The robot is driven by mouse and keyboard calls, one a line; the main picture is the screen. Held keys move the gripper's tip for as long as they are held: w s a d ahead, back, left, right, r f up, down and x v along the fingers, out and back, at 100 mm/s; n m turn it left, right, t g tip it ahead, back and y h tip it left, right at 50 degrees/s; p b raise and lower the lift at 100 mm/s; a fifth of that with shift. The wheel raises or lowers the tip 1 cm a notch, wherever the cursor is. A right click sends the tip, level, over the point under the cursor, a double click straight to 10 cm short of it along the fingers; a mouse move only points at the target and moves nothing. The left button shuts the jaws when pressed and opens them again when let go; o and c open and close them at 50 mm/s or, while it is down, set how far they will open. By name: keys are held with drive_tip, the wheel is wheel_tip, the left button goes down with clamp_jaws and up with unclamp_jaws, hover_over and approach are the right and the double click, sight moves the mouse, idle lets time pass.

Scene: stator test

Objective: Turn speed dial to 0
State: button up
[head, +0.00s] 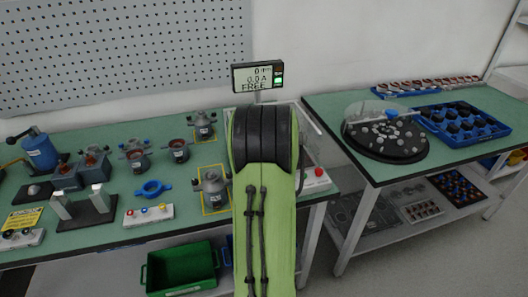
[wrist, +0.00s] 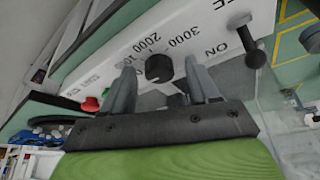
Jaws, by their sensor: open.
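The speed dial is a round black knob (wrist: 158,68) on a white sloped panel (wrist: 110,72) in the wrist view. Printed marks beside it read 2000 and 3000; other marks are partly hidden, and I cannot tell where the dial points. My gripper (wrist: 160,62) is open, with one grey finger on each side of the dial. I cannot tell whether the fingers touch it. In the head view my green arm hides the gripper and the dial. The display (head: 258,77) shows 0, 0.0 A and FREE beside a green light.
A red button (wrist: 90,104) sits left of the dial and a black toggle lever (wrist: 255,57) right, near the ON label. In the head view, motor parts (head: 203,124) stand on the green bench (head: 100,220). A round black turntable (head: 385,140) is on the right bench.

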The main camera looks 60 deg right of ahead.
drive_tip(key=m, duration=0.1)
drive_tip(key=m+g, duration=0.1)
drive_tip(key=m+p, duration=0.1)
drive_tip(key=shift+w+r+m, duration=0.15)
drive_tip(key=shift+w+m, duration=0.1)
drive_tip(key=shift+m, duration=0.05)
drive_tip(key=a+r+m+g+p, duration=0.1)
drive_tip(key=a+r+p, duration=0.2)
drive_tip(key=r, duration=1.1)
drive_tip(key=a, duration=0.3)
drive_tip(key=shift+r+p, duration=0.15)
drive_tip(key=shift+p, duration=0.2)
drive_tip(key=shift+w, duration=0.15)
